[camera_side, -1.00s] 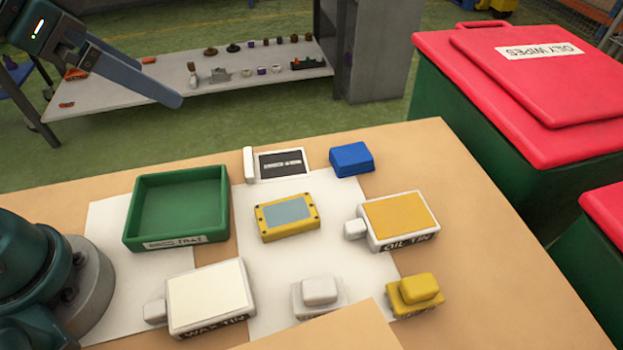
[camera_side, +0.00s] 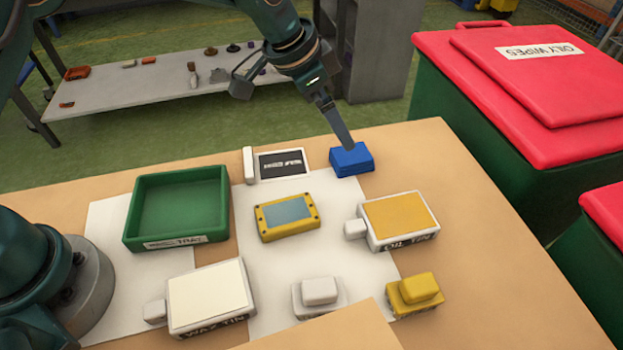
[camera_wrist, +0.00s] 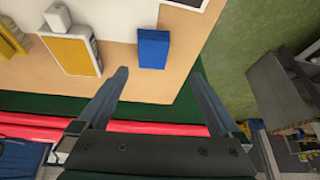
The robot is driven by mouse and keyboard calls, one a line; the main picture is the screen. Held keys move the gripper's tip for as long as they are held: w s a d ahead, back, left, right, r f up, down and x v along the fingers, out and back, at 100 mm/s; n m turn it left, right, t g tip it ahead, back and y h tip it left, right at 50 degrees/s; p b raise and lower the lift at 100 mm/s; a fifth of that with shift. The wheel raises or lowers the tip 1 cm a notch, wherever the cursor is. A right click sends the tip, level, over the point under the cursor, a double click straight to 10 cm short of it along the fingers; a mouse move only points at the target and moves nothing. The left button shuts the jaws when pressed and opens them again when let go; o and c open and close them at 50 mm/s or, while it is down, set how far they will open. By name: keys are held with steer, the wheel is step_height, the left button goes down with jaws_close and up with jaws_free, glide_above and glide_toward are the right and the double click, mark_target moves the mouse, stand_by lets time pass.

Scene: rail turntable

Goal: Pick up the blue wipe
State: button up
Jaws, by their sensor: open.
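The blue wipe (camera_side: 350,160) is a small blue block at the back of the table, right of the black-and-white card. It also shows in the wrist view (camera_wrist: 153,48), just beyond the space between my fingers. My gripper (camera_side: 349,147) points down at the wipe in the side view, its finger overlapping the wipe's far top edge. In the wrist view my gripper (camera_wrist: 160,72) has its two fingers wide apart with nothing between the tips. I cannot tell whether a finger touches the wipe.
The oil tin (camera_side: 400,217), yellow device (camera_side: 287,218), green tray (camera_side: 130,228) and wax tin (camera_side: 210,297) stand in front and left. A white block (camera_side: 319,291) and yellow block (camera_side: 415,290) lie nearer. The red-lidded oily wipes bin (camera_side: 460,70) stands right of the table.

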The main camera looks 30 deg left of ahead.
mark_target(344, 156)
steer(key=f, duration=0.2)
steer(key=shift+s+d+f+g, duration=0.3)
steer(key=shift+s+f+g, duration=0.1)
steer(key=shift+x, duration=2.45)
steer(key=c, duration=1.4)
steer(key=shift+r, duration=0.1)
steer(key=shift+r, duration=0.45)
step_height(344, 156, up, 3)
steer(key=shift+r, duration=0.15)
steer(key=a+r, duration=0.2)
steer(key=a, duration=0.2)
steer(key=a+r, duration=0.2)
steer(key=a, duration=0.1)
steer(key=a+r, duration=0.2)
steer(key=a, duration=0.2)
steer(key=shift+s+a+r, duration=0.3)
steer(key=shift+s, duration=0.05)
